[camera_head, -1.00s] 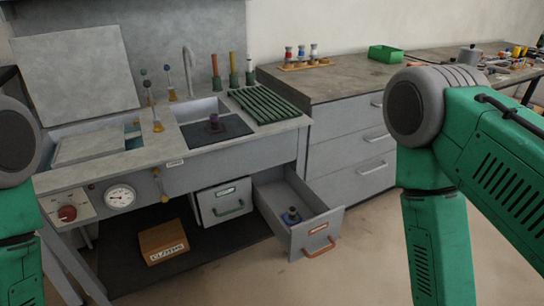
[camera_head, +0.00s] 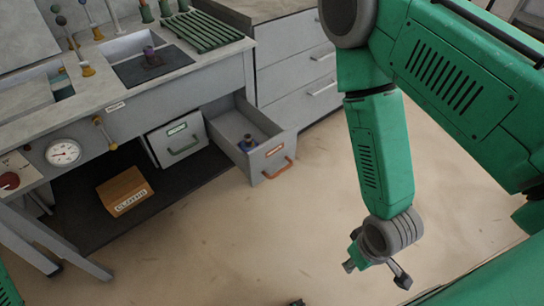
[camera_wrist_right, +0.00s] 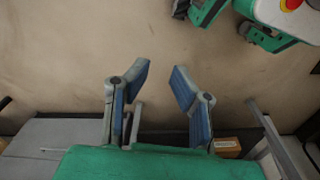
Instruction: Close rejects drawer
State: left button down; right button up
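The open drawer (camera_head: 266,162) with an orange-red handle and a red label, too small to read, sticks out from under the bench.
A cardboard box (camera_head: 124,191) stands on the dark mat under the bench. A grey cabinet (camera_head: 295,62) with closed drawers stands right of the open drawer. The floor (camera_head: 250,235) in front of the drawer is clear. A small dark object (camera_head: 297,302) shows at the bottom edge.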

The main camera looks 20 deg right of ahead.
jog(key=w+a+f, duration=0.1)
jog(key=w+a+m+t+y, duration=0.1)
jog(key=w, duration=0.1)
jog(key=w+f+m+t+b, duration=0.1)
jog(key=w, duration=0.1)
jog(key=shift+w+a+f+y, duration=0.2)
jog(key=shift+a+f+y, duration=0.1)
jog(key=shift+a+y, duration=0.1)
grip_shut()
jog(key=m+t+y+b, duration=0.3)
jog(key=m+t+y, duration=0.1)
jog(key=m+t, duration=1)
send_near(282, 137)
jog(key=shift+n+t, duration=0.3)
jog(key=shift+n, duration=0.2)
jog(key=b+x, duration=0.3)
jog(key=x, duration=0.5)
jog(key=shift+f, duration=0.2)
